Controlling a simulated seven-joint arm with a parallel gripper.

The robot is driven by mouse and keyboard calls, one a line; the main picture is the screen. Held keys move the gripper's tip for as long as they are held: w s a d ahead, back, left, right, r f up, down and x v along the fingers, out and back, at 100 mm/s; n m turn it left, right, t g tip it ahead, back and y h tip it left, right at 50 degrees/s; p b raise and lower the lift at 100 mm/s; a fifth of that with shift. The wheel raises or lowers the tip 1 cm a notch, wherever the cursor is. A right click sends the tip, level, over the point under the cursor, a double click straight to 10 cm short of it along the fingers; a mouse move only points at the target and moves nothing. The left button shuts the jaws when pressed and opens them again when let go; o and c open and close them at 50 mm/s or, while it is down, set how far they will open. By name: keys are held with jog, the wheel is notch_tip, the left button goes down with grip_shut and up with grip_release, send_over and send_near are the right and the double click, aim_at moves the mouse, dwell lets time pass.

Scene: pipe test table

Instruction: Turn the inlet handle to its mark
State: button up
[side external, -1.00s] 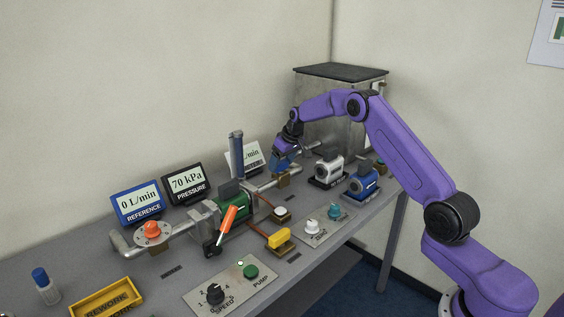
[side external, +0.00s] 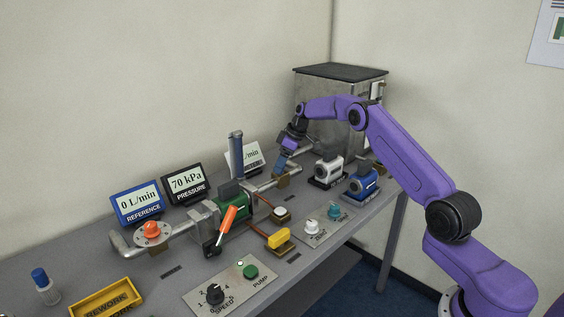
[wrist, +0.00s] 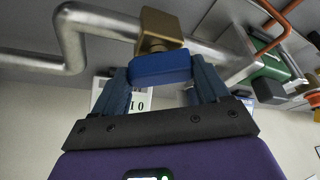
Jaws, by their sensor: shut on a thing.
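My gripper (wrist: 161,80) is shut on a blue handle (wrist: 160,68) in the wrist view, one finger at each end of it. The handle sits against a brass valve body (wrist: 160,30) on a silver pipe. In the side view, my gripper (side external: 281,166) reaches down to the brass valve body (side external: 289,182) at the pipe's right part, and its fingers mostly hide the handle. I cannot make out a mark for the handle in either view.
White (side external: 328,170) and blue (side external: 363,182) devices stand to the right. Displays line the back, including a pressure display (side external: 187,183) reading 70 kPa. A metal tank (side external: 338,120) stands behind.

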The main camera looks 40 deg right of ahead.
jog(key=shift+n+g+y, duration=0.4)
jog(key=shift+n+y, duration=0.1)
jog(key=shift+n, duration=1.1)
jog(key=shift+d+n, duration=0.1)
jog(key=shift+n, duration=0.4)
jog(key=o, duration=1.1)
jog(key=shift+c, duration=0.2)
jog(key=v, duration=0.7)
jog(key=shift+r, duration=0.25)
jog(key=shift+d, duration=0.15)
jog(key=shift+c, duration=0.3)
